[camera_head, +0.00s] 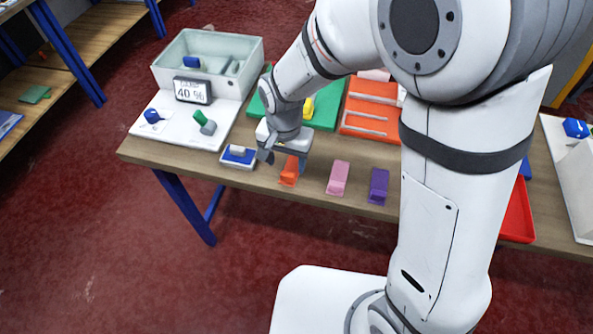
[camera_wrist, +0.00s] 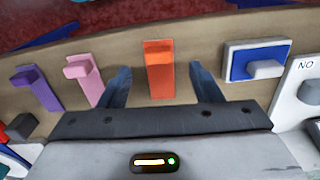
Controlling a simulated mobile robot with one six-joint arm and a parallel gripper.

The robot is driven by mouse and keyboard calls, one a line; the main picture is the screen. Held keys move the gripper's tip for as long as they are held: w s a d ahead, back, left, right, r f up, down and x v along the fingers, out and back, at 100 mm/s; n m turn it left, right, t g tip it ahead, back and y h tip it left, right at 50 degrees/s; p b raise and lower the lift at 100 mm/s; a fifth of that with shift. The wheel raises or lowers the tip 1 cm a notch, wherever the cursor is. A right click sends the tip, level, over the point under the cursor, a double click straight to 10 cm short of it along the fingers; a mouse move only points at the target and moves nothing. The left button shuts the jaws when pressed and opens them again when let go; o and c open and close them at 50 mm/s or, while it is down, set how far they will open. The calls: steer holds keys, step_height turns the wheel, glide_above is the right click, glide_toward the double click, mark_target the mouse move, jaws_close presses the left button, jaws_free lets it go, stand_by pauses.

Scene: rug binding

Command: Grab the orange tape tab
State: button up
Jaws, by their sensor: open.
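The orange tape tab (camera_head: 289,172) stands near the table's front edge, left of a pink tab. In the wrist view the orange tab (camera_wrist: 160,72) lies between the two fingers of my gripper (camera_wrist: 160,85). My gripper (camera_head: 284,160) is open, with a finger on each side of the tab and a gap on both sides. The wrist view shows no finger touching it. In the head view my gripper hides part of the tab's upper end.
The pink tab (camera_head: 338,178) and purple tab (camera_head: 378,186) stand to the right. A blue and white block (camera_head: 238,157) lies to the left. Behind are a green board (camera_head: 325,115), an orange slotted tray (camera_head: 368,108) and a grey bin (camera_head: 245,48).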

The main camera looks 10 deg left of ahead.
mark_target(288, 174)
step_height(288, 174, down, 5)
steer(key=shift+d+r, duration=0.1)
steer(key=shift+c, duration=0.2)
steer(key=c, duration=1)
